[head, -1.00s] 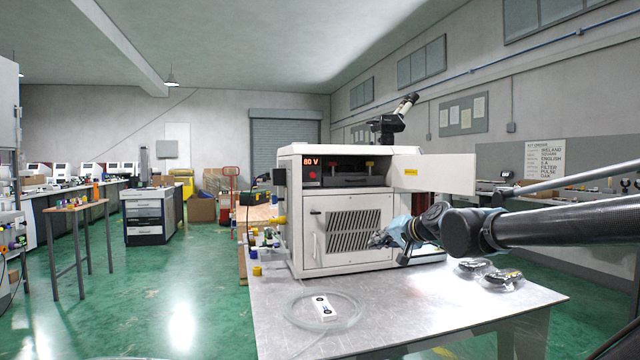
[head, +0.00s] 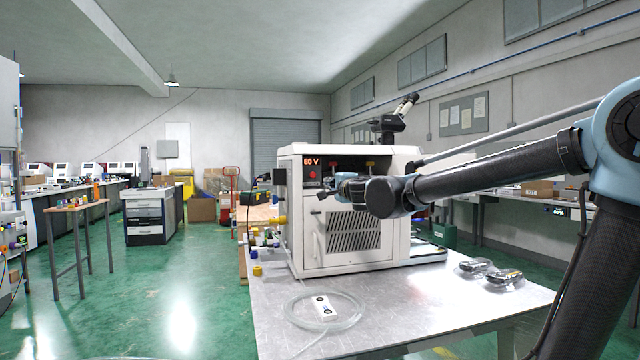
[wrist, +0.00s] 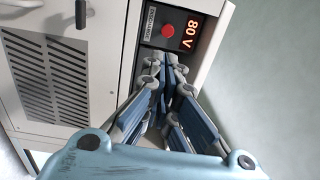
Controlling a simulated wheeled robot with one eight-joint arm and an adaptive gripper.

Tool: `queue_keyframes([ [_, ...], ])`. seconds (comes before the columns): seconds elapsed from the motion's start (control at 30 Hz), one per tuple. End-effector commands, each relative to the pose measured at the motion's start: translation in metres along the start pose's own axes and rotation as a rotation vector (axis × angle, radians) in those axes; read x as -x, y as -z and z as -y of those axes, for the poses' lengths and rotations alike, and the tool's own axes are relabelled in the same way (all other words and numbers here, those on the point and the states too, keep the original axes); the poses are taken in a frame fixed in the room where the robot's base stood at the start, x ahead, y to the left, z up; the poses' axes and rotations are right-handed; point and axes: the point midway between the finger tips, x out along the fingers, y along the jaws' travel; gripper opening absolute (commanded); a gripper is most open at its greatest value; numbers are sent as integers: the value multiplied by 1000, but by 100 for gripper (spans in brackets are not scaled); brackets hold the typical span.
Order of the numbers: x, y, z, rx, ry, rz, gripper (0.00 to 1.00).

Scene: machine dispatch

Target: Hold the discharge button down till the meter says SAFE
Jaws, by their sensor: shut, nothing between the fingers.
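The white machine cabinet (head: 304,244) stands on the metal table. Its meter (head: 311,161) is lit in red and reads 80 V in the wrist view (wrist: 189,33). The red discharge button (head: 313,174) sits just below the meter, beside a label in the wrist view (wrist: 168,31). My gripper (head: 329,188) is in front of the upper part of the cabinet, just below and right of the button. In the wrist view its shut, empty fingertips (wrist: 171,62) point at the panel, just short of the button, with a small gap showing. The button is uncovered.
A lower vented door (head: 352,230) with a handle is shut. Two dark packaged items (head: 488,270) lie at right. A microscope (head: 395,118) stands on top.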

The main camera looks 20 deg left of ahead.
Motion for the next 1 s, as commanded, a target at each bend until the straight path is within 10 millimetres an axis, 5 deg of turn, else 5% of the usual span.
queue_keyframes([
  [0.27,-14,0,0,1,0,0,0],
  [1.0,-110,0,0,0,-1,0,0],
])
